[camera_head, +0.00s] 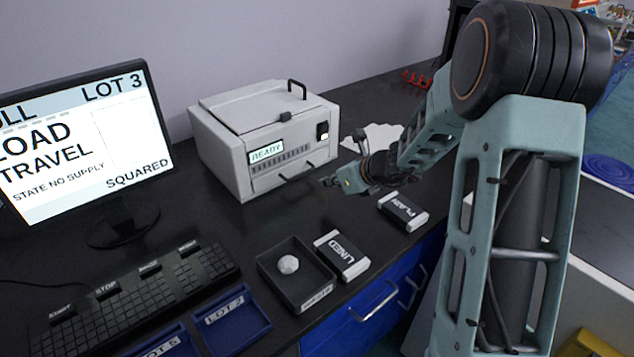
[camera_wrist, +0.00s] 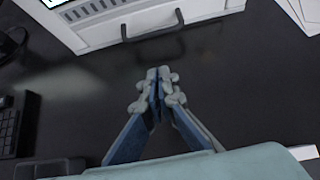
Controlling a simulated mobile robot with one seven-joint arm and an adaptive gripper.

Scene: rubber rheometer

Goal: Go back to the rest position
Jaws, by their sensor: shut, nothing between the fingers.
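My gripper (camera_head: 330,182) is in front of the right part of the rheometer (camera_head: 262,140), above the black bench, with my arm reaching in from the right. In the wrist view my gripper (camera_wrist: 159,76) has its fingertips together and holds nothing. The fingers point at the front of the rheometer (camera_wrist: 215,10), where a dark drawer handle (camera_wrist: 152,38) lies just beyond them. A gap of bench shows between the tips and the handle in that picture. The rheometer display reads READY. Its lid, with a black handle on top, looks closed.
A black tray (camera_head: 312,285) with a white lump (camera_head: 288,264) stands at the bench front. Packs marked LINED (camera_head: 341,255) and PLAIN (camera_head: 402,212) lie to its right. Blue lot trays (camera_head: 236,316), a keyboard (camera_head: 130,300) and a monitor (camera_head: 85,140) are left. White sheets (camera_head: 375,137) lie behind my forearm.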

